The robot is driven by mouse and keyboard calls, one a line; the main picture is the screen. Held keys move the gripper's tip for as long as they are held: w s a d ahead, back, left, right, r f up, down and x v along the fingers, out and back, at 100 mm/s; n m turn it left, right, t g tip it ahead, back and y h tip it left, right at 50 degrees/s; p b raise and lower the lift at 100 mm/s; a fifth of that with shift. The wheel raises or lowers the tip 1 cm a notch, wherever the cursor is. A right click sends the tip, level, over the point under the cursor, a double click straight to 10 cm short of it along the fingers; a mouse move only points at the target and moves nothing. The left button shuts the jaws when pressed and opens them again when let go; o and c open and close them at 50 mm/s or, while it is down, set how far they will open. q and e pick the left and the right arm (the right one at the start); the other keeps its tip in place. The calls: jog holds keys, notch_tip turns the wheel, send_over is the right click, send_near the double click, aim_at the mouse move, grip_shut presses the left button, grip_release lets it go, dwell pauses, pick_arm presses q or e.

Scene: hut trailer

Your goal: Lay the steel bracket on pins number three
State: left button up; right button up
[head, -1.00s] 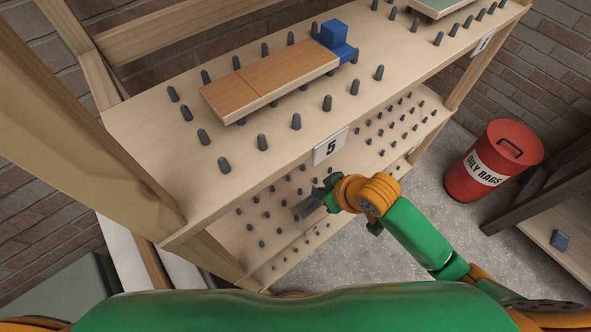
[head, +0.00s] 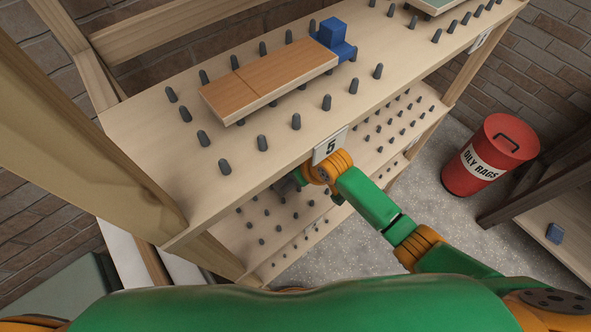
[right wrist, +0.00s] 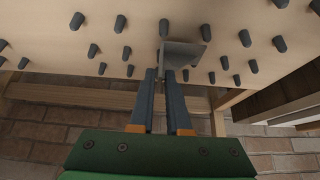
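The steel bracket (right wrist: 186,54) is a grey angled plate at the fingertips of my right gripper (right wrist: 161,76) in the right wrist view. The fingers appear shut on one edge of it, and it is among the dark pins of a pale board. In the head view my right gripper (head: 288,186) is between the upper and lower shelves, partly hidden by the upper shelf's front edge. The lower shelf (head: 262,263) carries rows of dark pins; its number labels cannot be read. Contact between bracket and pins cannot be told. My left gripper is out of view.
The upper shelf (head: 165,190) above my right gripper carries a label 5 (head: 330,146), pins, a wooden board (head: 262,80) and a blue block (head: 331,33). A wooden post (head: 90,120) stands at left. A red oily-rags bin (head: 488,155) stands on the floor at right.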

jog(key=shift+o, duration=0.9)
jog(key=shift+r, duration=0.1)
jog(key=shift+r, duration=0.25)
jog(key=p+v, duration=0.2)
jog(key=v, duration=0.9)
jog(key=shift+s+d+r, duration=0.2)
jog(key=shift+s, duration=0.05)
